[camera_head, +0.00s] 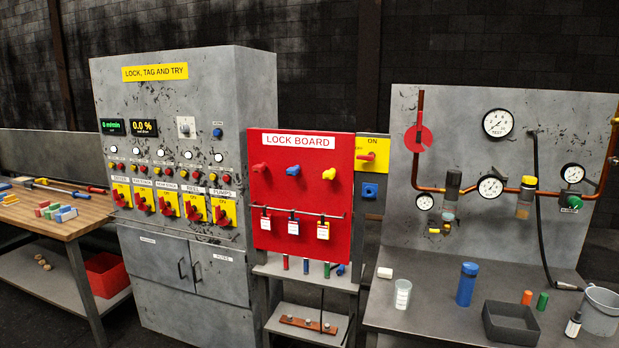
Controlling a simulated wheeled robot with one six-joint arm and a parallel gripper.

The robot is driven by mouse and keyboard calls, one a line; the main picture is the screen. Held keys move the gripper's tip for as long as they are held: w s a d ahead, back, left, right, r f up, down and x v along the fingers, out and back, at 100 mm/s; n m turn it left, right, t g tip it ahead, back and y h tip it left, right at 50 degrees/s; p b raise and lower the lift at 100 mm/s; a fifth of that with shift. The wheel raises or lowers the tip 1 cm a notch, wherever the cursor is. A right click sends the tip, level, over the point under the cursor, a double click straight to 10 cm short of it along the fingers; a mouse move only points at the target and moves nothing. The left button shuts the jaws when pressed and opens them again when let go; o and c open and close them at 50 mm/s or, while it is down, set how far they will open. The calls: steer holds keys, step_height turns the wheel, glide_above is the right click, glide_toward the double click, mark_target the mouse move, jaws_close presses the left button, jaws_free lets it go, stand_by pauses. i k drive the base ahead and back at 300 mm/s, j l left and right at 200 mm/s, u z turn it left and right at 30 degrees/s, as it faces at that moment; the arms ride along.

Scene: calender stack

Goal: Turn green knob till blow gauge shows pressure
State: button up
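The green knob (574,203) sits at the right of the upright grey pipe panel, on the copper pipe line. A small white gauge (572,173) is mounted just above it. Its needle and label are too small to read. A larger gauge marked TEST (498,123) is higher up, another gauge (490,187) sits on the pipe at the middle, and a small one (424,202) is at lower left. I cannot tell by lettering which is the blow gauge. My gripper is not in view.
A grey bench (445,320) fronts the panel, holding a blue bottle (467,284), a clear cup (402,294), a dark tray (511,323) and a grey bucket (602,311). A black hose (541,235) hangs left of the green knob. A red lock board (300,187) stands left.

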mark_target(575, 202)
steer(key=z, duration=1.75)
